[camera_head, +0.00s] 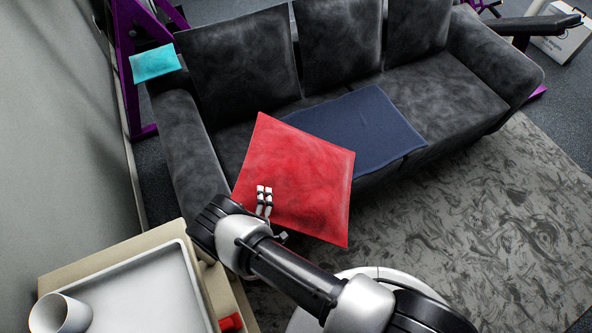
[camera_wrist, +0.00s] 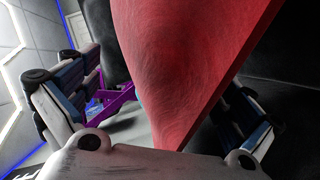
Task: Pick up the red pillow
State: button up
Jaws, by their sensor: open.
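The red pillow (camera_head: 295,170) is square and shows at the sofa's front in the head view. It covers part of the seat, and its lower right corner reaches past the seat edge over the rug. I cannot tell what its lower part rests on. My gripper (camera_head: 265,190) is at the pillow's lower left part and overlaps it. In the wrist view the red pillow (camera_wrist: 185,60) is very close and fills the middle, narrowing downward between the spread fingers of my gripper (camera_wrist: 158,105). The fingers are open, with a gap on the left side.
The dark grey sofa (camera_head: 445,98) carries a navy blanket (camera_head: 370,130) on its seat. A cyan cushion (camera_head: 155,63) lies on its left arm. A cabinet at lower left bears a grey tray (camera_head: 135,290), a white cup (camera_head: 62,314) and a red object (camera_head: 231,322). The rug (camera_head: 480,230) is clear.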

jog(key=shift+s+d, duration=0.1)
jog(key=shift+c, duration=0.4)
jog(key=shift+r, duration=0.1)
jog(key=c, duration=1.6)
jog(key=shift+r, duration=0.1)
jog(key=shift+c, duration=1.1)
